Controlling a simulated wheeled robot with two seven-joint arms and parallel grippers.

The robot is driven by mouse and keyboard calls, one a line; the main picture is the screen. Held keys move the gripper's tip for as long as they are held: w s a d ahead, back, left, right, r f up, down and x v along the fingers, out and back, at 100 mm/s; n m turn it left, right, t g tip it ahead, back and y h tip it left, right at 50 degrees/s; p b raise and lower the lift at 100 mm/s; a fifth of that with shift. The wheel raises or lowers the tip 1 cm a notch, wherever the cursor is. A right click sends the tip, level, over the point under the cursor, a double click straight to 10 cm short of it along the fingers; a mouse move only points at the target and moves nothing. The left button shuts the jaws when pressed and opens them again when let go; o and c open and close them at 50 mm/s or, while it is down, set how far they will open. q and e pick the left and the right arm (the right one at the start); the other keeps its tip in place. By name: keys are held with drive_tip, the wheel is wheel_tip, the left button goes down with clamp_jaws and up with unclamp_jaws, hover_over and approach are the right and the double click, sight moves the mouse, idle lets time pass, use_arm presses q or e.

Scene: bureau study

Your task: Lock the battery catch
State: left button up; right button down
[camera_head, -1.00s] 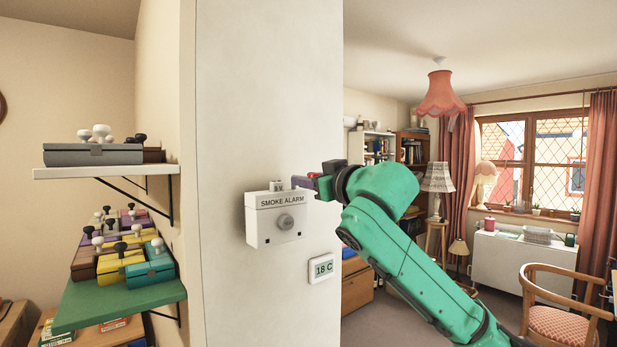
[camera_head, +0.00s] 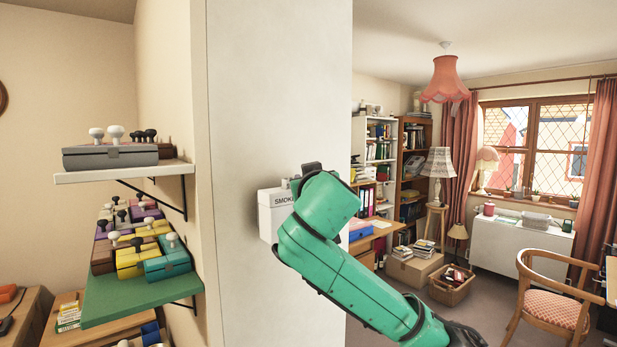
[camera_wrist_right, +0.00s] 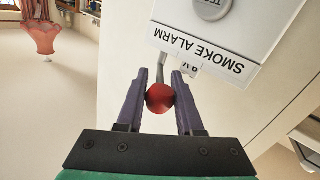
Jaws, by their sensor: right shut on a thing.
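The white smoke alarm (camera_head: 268,226) is fixed to the wall pillar in the head view, with its right side hidden behind my right arm. In the wrist view the alarm (camera_wrist_right: 225,38) appears upside down. A thin grey lever (camera_wrist_right: 160,72) with a red ball knob (camera_wrist_right: 160,98) stands out from its top edge, beside a small part marked "9 V" (camera_wrist_right: 192,70). My right gripper (camera_wrist_right: 160,76) is shut on the red knob, one purple finger on each side. My left gripper is not in view.
A grey-white shelf (camera_head: 80,177) and a green shelf (camera_head: 130,302) carry several knobbed boxes at the left. The pillar (camera_head: 275,90) is bare above the alarm. A basket (camera_head: 452,291) and a chair (camera_head: 550,300) stand on the floor at the right.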

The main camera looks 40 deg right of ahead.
drive_tip(key=shift+r, duration=0.1)
drive_tip(key=c, duration=0.6)
unclamp_jaws()
drive_tip(key=shift+c, duration=0.2)
drive_tip(key=shift+a, duration=0.1)
drive_tip(key=shift+s+a, duration=0.1)
drive_tip(key=shift+s, duration=0.05)
drive_tip(key=b+v, duration=0.2)
drive_tip(key=v, duration=1.2)
